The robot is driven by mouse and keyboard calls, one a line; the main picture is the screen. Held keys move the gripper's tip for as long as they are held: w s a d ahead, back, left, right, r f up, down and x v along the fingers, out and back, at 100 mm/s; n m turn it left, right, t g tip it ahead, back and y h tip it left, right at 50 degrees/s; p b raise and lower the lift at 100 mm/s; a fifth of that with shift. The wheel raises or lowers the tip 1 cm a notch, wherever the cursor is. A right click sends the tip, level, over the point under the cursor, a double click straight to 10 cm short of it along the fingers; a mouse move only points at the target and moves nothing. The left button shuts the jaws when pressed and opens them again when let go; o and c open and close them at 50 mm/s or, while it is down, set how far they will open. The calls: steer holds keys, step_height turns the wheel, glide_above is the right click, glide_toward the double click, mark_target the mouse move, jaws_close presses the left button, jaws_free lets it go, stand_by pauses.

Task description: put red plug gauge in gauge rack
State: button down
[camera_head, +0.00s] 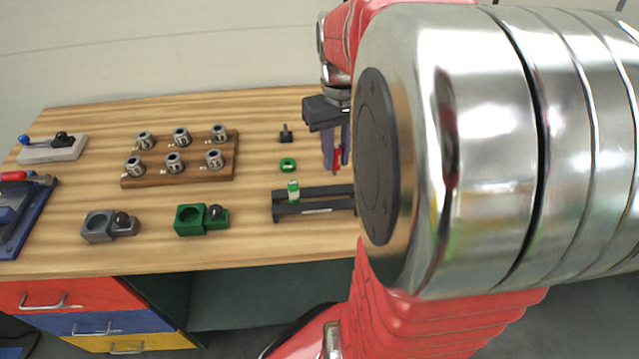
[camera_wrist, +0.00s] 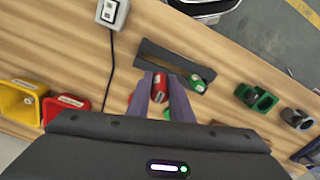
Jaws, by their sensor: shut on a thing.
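My gripper (camera_head: 336,162) is shut on the red plug gauge (camera_head: 337,159), holding it above the table just behind the gauge rack. In the wrist view the red plug gauge (camera_wrist: 160,86) is between my two fingers (camera_wrist: 162,98), with the rack beyond it. The gauge rack (camera_head: 318,207) is a long black holder on the table, also in the wrist view (camera_wrist: 168,56). Its right end in the head view is hidden by my arm. A green plug gauge (camera_head: 293,191) stands in the rack's left part.
A green ring (camera_head: 288,164) and a small black piece (camera_head: 286,134) lie left of my gripper. A wooden block (camera_head: 180,168) holds several metal parts. Green (camera_head: 190,219) and grey (camera_head: 98,229) fixtures stand near the front edge. Yellow (camera_wrist: 17,104) and red (camera_wrist: 66,112) bins show in the wrist view.

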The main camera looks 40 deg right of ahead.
mark_target(339, 169)
steer(key=shift+d, duration=0.1)
steer(key=shift+s+f, duration=0.15)
steer(key=shift+f, duration=0.3)
steer(key=shift+d+f, duration=0.1)
steer(key=shift+f, duration=2.6)
steer(key=shift+f, duration=0.1)
steer(key=shift+f, duration=1.8)
steer(key=c, duration=1.6)
jaws_free()
